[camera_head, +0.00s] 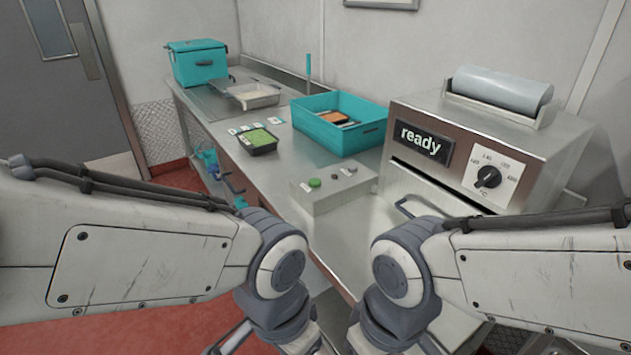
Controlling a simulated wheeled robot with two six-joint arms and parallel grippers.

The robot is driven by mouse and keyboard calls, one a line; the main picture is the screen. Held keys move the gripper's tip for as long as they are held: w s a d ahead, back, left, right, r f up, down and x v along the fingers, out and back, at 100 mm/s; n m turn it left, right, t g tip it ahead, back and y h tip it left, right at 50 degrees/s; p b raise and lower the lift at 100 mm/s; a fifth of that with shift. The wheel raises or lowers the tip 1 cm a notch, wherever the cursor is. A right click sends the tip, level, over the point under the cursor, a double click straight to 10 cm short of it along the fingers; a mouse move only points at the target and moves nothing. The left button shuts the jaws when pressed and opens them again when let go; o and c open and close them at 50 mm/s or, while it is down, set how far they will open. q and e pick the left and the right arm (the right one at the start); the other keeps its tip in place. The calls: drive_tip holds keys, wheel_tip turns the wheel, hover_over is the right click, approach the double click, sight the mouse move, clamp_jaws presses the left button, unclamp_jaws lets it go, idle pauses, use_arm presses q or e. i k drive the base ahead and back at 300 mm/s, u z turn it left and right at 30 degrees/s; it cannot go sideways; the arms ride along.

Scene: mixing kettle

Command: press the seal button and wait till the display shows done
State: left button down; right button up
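The sealing machine (545,147) stands at the right of the steel counter. Its display (423,141) reads "ready". A black dial (487,177) sits right of the display. A grey button box (333,191) stands left of the machine, with a green button (315,183), a dark button (335,178) and a pale button (349,170) on top. Which one is the seal button I cannot read. My two arms come in from the left and right and bend down at the bottom. Both grippers are at or below the picture's bottom edge, and their fingertips are not visible.
A teal crate (356,140) with an orange item in it stands behind the button box. A black tray with green contents (258,143) and a metal pan (252,95) lie left of it. A teal cooler box (197,63) stands at the far end.

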sight(314, 183)
drive_tip(key=u, duration=0.55)
drive_tip(key=k, duration=1.35)
drive_tip(key=u, duration=0.8)
drive_tip(key=i, duration=1.75)
drive_tip(key=z, duration=0.7)
drive_tip(key=i, duration=0.8)
drive_tip(key=z, duration=1.25)
drive_tip(key=i, duration=0.4)
drive_tip(key=z, duration=0.4)
